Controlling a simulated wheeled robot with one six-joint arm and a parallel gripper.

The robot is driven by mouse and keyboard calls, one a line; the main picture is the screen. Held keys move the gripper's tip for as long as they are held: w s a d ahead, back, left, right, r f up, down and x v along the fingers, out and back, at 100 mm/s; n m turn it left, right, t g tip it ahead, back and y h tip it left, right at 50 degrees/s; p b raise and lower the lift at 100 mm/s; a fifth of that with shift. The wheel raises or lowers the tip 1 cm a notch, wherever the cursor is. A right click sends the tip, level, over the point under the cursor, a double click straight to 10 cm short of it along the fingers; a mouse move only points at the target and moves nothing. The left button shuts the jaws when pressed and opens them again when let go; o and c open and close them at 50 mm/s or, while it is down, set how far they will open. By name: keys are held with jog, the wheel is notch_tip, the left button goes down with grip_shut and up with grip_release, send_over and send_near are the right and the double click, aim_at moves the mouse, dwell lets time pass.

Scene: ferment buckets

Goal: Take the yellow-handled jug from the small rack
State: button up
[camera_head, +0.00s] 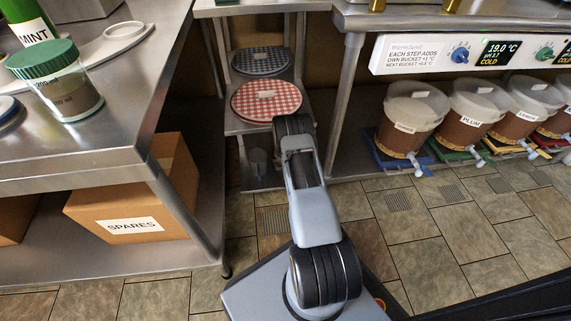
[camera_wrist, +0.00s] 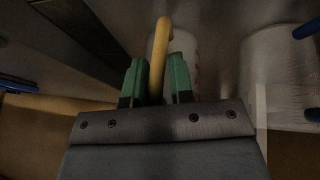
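In the wrist view the yellow handle (camera_wrist: 160,55) of a jug stands between the two green fingers of my gripper (camera_wrist: 158,75). The fingers are apart and very close to the handle; whether they press on it I cannot tell. A pale, translucent jug body (camera_wrist: 178,60) shows dimly behind the handle. In the head view the small rack (camera_head: 233,128) stands between the counters, and a clear vessel (camera_head: 258,158) shows low in it. My arm reaches toward the rack and hides my gripper and the yellow handle there.
Checked round lids, blue (camera_head: 260,60) and red (camera_head: 266,100), lie on the rack's upper shelves. Another pale vessel (camera_wrist: 280,65) with blue parts is at right in the wrist view. A SPARES box (camera_head: 140,200) sits under the left counter; labelled buckets (camera_head: 405,120) stand at right.

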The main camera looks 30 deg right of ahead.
grip_shut()
